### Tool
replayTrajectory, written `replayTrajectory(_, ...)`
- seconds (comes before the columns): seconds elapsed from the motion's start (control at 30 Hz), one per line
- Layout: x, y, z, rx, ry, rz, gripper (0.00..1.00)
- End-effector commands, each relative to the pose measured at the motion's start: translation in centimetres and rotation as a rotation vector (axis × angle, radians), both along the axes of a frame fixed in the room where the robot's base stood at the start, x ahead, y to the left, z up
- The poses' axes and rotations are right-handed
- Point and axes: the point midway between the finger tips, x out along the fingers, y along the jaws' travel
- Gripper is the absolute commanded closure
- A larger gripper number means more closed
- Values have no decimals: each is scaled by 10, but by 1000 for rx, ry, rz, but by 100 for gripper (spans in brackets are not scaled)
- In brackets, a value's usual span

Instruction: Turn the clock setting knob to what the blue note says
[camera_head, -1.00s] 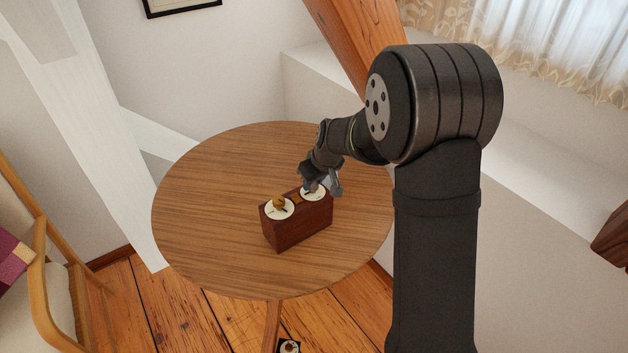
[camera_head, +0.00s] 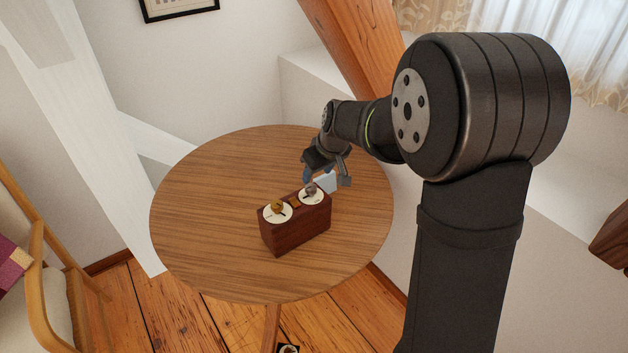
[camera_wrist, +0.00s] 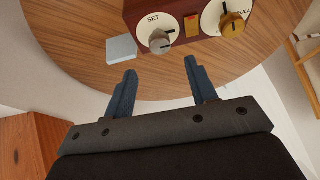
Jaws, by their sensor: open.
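A dark red wooden clock box (camera_head: 297,235) stands on the round table, with two white dials on its face. The dial marked SET carries a silver knob (camera_wrist: 160,42), also visible in the head view (camera_head: 310,190); a dark pointer mark lies to its right in the wrist view. The other dial carries a brass knob (camera_wrist: 231,26), at the left in the head view (camera_head: 277,206). A pale blue note (camera_wrist: 122,49) is beside the box near the silver knob; its writing is not readable. My gripper (camera_wrist: 161,67) is open and empty, apart from the silver knob.
A wooden chair (camera_head: 40,270) stands at the left.

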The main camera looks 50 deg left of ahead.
Motion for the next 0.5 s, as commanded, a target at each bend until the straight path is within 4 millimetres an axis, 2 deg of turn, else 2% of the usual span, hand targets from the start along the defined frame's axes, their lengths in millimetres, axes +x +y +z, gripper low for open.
replayTrajectory(0.1,0,-10,27,5,-1,-2,48)
replayTrajectory(0.3,0,-27,66,3,-1,-1,48)
replayTrajectory(0.5,0,-37,88,0,0,-1,48)
